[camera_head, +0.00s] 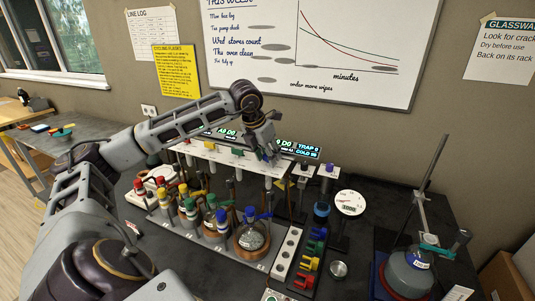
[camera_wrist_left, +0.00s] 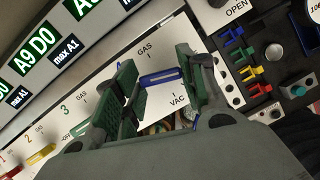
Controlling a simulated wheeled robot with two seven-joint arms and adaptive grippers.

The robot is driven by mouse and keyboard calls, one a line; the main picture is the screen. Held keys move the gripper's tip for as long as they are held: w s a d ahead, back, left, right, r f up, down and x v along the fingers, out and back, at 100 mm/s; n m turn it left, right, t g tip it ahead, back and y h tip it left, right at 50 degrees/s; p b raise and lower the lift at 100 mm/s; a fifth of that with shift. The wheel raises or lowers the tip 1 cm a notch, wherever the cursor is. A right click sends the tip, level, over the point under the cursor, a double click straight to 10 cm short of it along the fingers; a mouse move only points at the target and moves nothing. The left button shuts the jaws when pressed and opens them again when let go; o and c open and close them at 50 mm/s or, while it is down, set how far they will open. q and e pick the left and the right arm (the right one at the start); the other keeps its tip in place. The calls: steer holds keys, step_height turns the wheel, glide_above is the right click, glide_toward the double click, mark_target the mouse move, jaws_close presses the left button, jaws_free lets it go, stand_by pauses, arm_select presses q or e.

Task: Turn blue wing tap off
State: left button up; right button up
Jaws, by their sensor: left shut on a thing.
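The blue wing tap (camera_wrist_left: 160,78) is on the white manifold panel (camera_wrist_left: 141,45) in the left wrist view. Its bar lies crosswise between the GAS and VAC labels. My left gripper (camera_wrist_left: 156,80) has its green-padded fingers on either side of the tap and is shut on it. In the head view my left gripper (camera_head: 269,153) is at the right part of the manifold and mostly hides the tap. A green tap (camera_wrist_left: 84,128) and a yellow tap (camera_wrist_left: 40,155) sit further left on the panel. My right gripper is not in view.
Flasks with coloured fittings (camera_head: 215,226) stand in front of the manifold. A rack of coloured clips (camera_head: 311,263), a round gauge (camera_head: 349,203) and a metal cup (camera_head: 338,269) are to the right. A flask on a stand (camera_head: 408,272) is at far right.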

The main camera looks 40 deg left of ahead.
arm_select(q)
steer(key=shift+r+n+y+p, duration=0.1)
steer(key=shift+n+y+p, duration=0.5)
steer(key=shift+n, duration=1.1)
steer(key=o, duration=1)
steer(key=shift+d, duration=0.1)
steer(key=v, duration=1.1)
steer(key=shift+r, duration=0.4)
steer(key=shift+d, duration=0.1)
